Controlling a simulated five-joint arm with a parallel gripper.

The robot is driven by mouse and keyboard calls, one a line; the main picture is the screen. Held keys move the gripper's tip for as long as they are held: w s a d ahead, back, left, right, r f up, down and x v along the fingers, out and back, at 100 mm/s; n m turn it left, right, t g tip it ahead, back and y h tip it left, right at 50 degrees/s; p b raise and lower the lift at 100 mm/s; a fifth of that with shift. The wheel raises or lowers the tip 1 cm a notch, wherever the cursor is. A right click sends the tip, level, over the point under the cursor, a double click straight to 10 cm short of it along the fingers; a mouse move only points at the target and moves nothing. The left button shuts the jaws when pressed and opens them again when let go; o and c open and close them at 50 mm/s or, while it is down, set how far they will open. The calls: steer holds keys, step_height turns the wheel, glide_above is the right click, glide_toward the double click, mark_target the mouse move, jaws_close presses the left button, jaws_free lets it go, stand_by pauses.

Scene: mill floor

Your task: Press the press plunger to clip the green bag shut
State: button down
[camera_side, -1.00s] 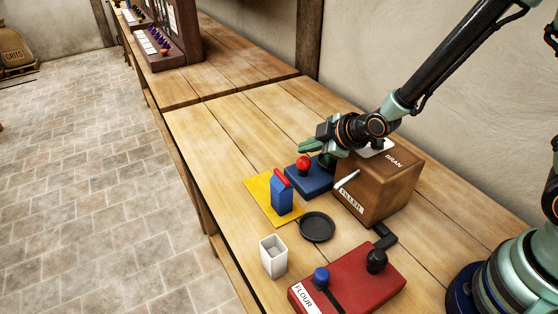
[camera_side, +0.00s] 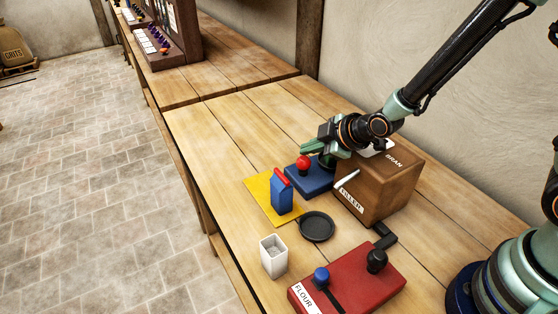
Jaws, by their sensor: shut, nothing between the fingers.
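The press (camera_side: 313,180) is a blue block with a red ball-topped plunger (camera_side: 303,162), standing on the bench left of the brown box. My gripper (camera_side: 312,147), with green fingers, is shut and empty. It appears just above and behind the red plunger; I cannot tell whether it touches it. The bag in view is blue (camera_side: 281,194) with a red strip along its top, upright on a yellow mat (camera_side: 258,193). No green bag shows.
The brown box (camera_side: 389,197) labelled BRAN and FILLER stands under my wrist. A black round dish (camera_side: 317,227), a white cup (camera_side: 273,256) and a red FLOUR unit (camera_side: 352,280) with knobs are nearer. The bench beyond the press is clear.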

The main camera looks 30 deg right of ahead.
steer(key=shift+s+d+r, duration=0.1)
steer(key=shift+s+r, duration=0.1)
steer(key=shift+r, duration=0.55)
steer(key=shift+s+r, duration=0.2)
steer(key=shift+r, duration=0.55)
steer(key=s+d+r+m, duration=0.1)
steer(key=r, duration=0.1)
steer(key=s+d+r+m+g, duration=0.1)
steer(key=s+d+r+m, duration=0.1)
steer(key=r, duration=0.1)
steer(key=s+d+r+m+h, duration=0.1)
steer(key=s+d+r+m, duration=0.1)
steer(key=r, duration=0.1)
steer(key=shift+s+d+r+g, duration=0.1)
steer(key=shift+d+r+g, duration=0.1)
steer(key=shift+g, duration=0.1)
steer(key=s+d+r+m+g, duration=0.1)
steer(key=s+d+r+m, duration=0.1)
steer(key=s, duration=0.3)
steer(key=s+d+r+m+g+h, duration=0.1)
steer(key=s+d+r+m, duration=0.1)
steer(key=s, duration=0.4)
steer(key=shift+d+r+m, duration=0.2)
steer(key=shift+r+m, duration=0.3)
steer(key=shift+m, duration=0.7)
steer(key=shift+w, duration=0.1)
